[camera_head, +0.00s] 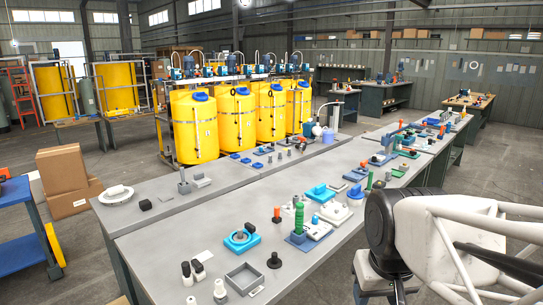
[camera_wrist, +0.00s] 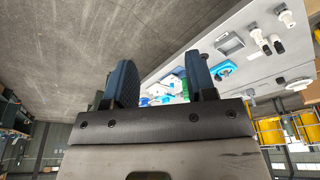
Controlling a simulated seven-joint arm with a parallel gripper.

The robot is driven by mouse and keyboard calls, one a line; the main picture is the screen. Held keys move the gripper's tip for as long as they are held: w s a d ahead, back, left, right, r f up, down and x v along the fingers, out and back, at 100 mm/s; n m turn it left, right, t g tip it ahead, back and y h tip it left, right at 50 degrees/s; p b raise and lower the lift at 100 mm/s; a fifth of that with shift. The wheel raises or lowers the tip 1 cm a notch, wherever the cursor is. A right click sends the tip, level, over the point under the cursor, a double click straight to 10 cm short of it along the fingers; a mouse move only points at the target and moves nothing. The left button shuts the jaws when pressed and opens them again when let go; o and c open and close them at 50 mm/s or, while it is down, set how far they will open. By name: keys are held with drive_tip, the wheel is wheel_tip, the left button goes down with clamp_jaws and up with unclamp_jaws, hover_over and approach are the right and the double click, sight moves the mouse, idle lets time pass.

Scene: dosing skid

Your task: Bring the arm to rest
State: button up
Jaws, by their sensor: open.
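My gripper (camera_wrist: 160,82) shows in the wrist view with its two blue-padded fingers apart and nothing between them. Beyond the fingers are the grey floor and the edge of the workbench, which appears tilted in this view. In the head view my arm, with a black joint and white links, is at the right, beside the near bench (camera_head: 190,240). The gripper's fingers cannot be made out in the head view.
The bench holds a blue round fixture (camera_head: 241,239), a grey square tray (camera_head: 245,278), a green stacked post (camera_head: 299,219) and several small parts. Yellow tanks (camera_head: 194,125) stand behind. Cardboard boxes (camera_head: 62,170) and a blue cart (camera_head: 22,232) are at left. Open floor lies between cart and bench.

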drive_tip(key=shift+m, duration=0.3)
drive_tip(key=s, duration=0.1)
drive_tip(key=s+f, duration=0.1)
drive_tip(key=s, duration=0.2)
drive_tip(key=shift+d+f, duration=0.25)
drive_tip(key=shift+f, duration=0.1)
